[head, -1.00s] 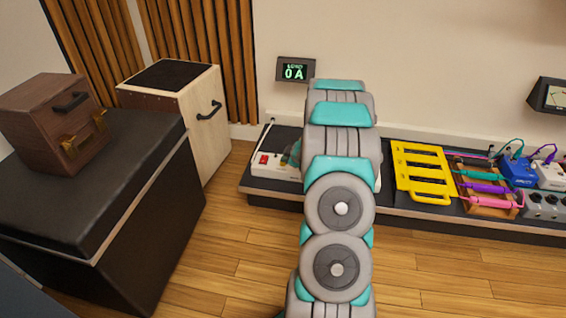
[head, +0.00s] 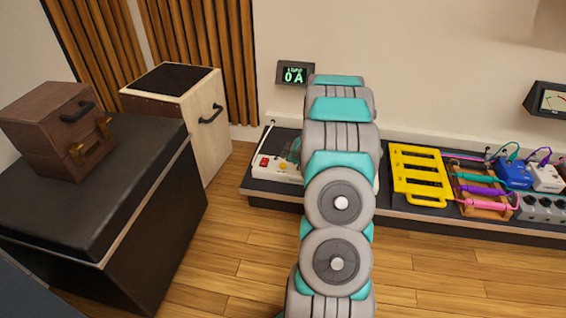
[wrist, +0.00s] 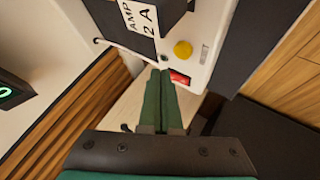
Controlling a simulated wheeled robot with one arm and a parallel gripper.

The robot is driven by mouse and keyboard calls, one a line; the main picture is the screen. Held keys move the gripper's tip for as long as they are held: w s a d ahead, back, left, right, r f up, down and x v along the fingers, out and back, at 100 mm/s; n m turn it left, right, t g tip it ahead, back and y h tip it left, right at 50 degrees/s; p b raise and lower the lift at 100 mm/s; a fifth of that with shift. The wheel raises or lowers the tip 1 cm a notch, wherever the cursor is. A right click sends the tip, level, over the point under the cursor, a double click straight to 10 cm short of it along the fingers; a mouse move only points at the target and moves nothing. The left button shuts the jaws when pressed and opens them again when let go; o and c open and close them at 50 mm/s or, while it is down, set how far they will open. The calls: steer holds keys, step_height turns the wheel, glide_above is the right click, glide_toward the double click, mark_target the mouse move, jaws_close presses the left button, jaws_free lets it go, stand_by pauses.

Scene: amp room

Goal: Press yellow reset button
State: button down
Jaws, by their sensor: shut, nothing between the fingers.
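The yellow reset button (wrist: 183,49) is a small round knob on the white power strip (wrist: 200,68). A red switch (wrist: 179,78) sits beside it. In the wrist view my gripper (wrist: 160,72) is shut and empty, its green fingertips beside the red switch and short of the yellow button in the picture. I cannot tell if they touch the strip. In the head view the yellow button (head: 283,166) shows small on the strip (head: 268,172), and my arm hides the strip's right part.
A black plug labelled AMP 2A (wrist: 150,15) is at the strip's far end. A wall display (head: 295,74) reads 0 A. A yellow rack (head: 420,178) and several pedals stand right on the low black platform (head: 285,192). A wooden box (head: 195,110) stands left.

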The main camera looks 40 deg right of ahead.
mark_target(285, 166)
steer(key=shift+r+p, duration=1.35)
steer(key=shift+r, duration=0.3)
steer(key=shift+f, duration=0.1)
